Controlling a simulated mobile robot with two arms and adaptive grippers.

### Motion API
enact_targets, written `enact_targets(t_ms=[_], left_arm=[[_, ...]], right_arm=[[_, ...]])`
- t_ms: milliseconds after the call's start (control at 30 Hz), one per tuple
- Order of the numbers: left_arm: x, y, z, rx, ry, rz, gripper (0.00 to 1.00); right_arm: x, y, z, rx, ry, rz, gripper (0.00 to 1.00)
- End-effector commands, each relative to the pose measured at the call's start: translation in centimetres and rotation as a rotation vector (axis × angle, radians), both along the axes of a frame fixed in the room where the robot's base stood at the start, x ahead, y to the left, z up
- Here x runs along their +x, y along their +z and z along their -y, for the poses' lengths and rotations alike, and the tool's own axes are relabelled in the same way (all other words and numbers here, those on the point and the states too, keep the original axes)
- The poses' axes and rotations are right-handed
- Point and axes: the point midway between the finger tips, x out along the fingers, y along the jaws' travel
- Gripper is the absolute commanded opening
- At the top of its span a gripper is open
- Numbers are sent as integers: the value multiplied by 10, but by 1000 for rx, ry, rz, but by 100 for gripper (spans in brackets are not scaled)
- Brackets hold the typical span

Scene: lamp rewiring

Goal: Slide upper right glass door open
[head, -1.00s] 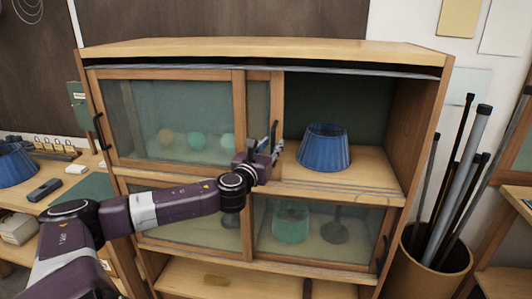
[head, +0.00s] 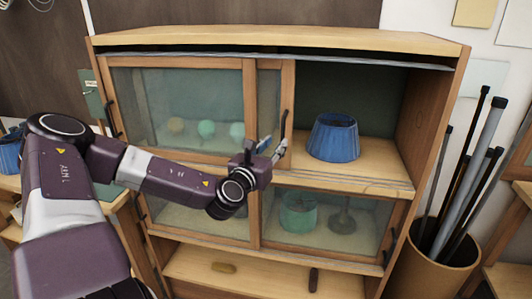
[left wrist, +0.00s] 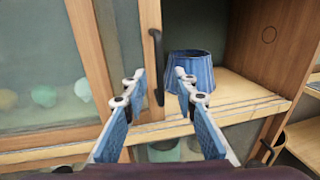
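The upper right glass door (head: 269,100) stands slid to the left. It overlaps the upper left glass door (head: 180,105), so only a narrow strip of its glass and its right wooden stile show. Its dark handle (head: 284,125) is on that stile; the handle also shows in the left wrist view (left wrist: 155,65). The right half of the upper compartment is uncovered. My left gripper (head: 270,148) is in front of the lower part of this door. In the left wrist view my left gripper (left wrist: 160,88) is open, with the handle showing between its fingers. My right gripper is out of view.
A blue lampshade (head: 333,138) stands on the uncovered upper shelf. Lower glass doors (head: 320,220) close the compartment below, with a green jar (head: 298,212) behind them. A bin (head: 435,255) of rods stands at the right of the cabinet.

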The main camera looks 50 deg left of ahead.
Motion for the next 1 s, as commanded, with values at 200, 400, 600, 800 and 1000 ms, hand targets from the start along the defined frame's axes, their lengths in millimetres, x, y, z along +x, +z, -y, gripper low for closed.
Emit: enact_targets(t_ms=[200,400,600,800,1000], left_arm=[[-17,2,5,1,3,2,26],[-37,1,14,2,2,0,26],[-45,1,16,0,5,1,26],[-45,0,16,0,5,1,26],[-45,0,16,0,5,0,26]], right_arm=[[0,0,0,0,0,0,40],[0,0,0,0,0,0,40],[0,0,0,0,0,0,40],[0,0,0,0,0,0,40],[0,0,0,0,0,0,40]])
